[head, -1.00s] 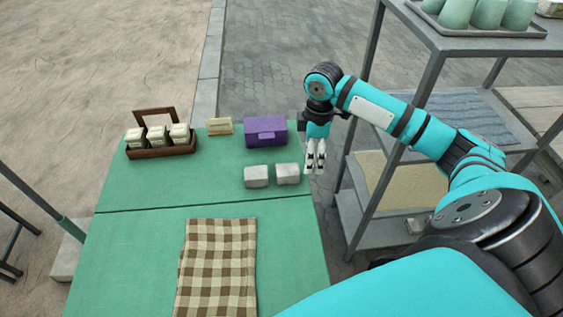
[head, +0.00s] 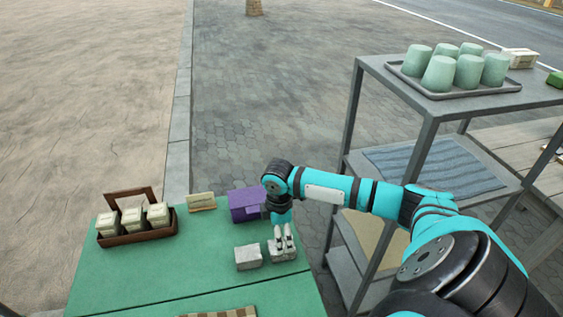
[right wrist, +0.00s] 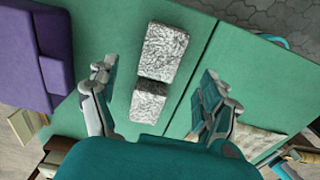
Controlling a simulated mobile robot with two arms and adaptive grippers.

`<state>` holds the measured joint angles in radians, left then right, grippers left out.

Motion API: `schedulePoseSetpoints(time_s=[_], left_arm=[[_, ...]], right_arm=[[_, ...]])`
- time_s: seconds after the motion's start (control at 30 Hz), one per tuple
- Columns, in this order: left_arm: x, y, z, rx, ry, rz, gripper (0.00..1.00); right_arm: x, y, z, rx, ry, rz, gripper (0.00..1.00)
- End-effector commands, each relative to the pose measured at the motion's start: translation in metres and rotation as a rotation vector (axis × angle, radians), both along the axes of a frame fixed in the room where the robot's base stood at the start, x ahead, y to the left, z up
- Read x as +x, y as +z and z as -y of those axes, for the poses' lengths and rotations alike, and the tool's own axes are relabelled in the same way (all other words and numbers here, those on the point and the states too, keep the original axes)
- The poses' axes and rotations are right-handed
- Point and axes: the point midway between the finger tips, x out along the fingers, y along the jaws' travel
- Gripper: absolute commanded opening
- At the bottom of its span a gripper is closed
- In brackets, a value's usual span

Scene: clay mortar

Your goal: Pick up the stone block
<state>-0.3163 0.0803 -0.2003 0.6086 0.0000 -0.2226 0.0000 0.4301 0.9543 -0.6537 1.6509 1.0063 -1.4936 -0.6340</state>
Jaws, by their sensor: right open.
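Two rough grey stone blocks sit side by side on the green table (head: 150,275), close together. The left block (head: 248,257) is clear of my gripper in the head view. The right block (head: 284,253) is partly hidden by my right gripper (head: 284,234), whose fingers point down over it. In the right wrist view, one block (right wrist: 165,53) lies between and beyond the open fingers (right wrist: 158,72); the other block (right wrist: 147,101) lies nearer the palm. The gripper is empty. My left gripper is not in view.
A purple box (head: 245,204) stands just behind the blocks. A brown carrier (head: 137,232) with cream containers is at left, beside a small cream item (head: 202,202). A metal shelf (head: 432,107) holding green cups (head: 468,70) stands right of the table.

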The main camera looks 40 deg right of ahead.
Motion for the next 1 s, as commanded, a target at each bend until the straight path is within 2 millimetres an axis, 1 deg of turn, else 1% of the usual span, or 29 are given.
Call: schedulePoseSetpoints(time_s=[0.03, 0.1, 0.2, 0.3, 0.47, 0.53, 0.63, 0.77, 0.9, 0.97, 1.0], left_arm=[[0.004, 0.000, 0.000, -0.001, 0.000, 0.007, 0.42], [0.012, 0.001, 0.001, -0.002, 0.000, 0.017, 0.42], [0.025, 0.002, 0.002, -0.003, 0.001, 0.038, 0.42], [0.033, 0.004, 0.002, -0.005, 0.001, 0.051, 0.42], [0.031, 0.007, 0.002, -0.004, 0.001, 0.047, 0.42], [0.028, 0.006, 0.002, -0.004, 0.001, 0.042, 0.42], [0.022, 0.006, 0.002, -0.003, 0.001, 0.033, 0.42], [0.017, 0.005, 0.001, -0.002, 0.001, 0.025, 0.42], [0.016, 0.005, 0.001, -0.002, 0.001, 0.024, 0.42], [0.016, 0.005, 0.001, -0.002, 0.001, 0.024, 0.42], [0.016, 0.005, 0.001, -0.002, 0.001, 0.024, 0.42]], right_arm=[[-0.001, -0.008, 0.000, 0.001, -0.001, -0.003, 0.81], [0.000, -0.016, 0.000, 0.001, -0.001, 0.000, 0.81], [0.000, -0.022, 0.000, 0.000, -0.001, 0.000, 0.81], [-0.001, -0.028, 0.001, 0.000, -0.001, -0.001, 0.81], [-0.005, -0.051, 0.006, 0.000, -0.003, -0.004, 0.81], [-0.005, -0.062, 0.005, 0.001, -0.002, -0.002, 0.81], [-0.005, -0.071, 0.006, -0.001, -0.001, 0.000, 0.81], [-0.005, -0.075, 0.006, 0.000, 0.001, 0.000, 0.81], [-0.005, -0.075, 0.006, 0.000, 0.001, 0.000, 0.81], [-0.004, -0.075, 0.006, 0.000, 0.000, 0.000, 0.74], [-0.004, -0.075, 0.006, 0.000, 0.000, 0.000, 0.69]])
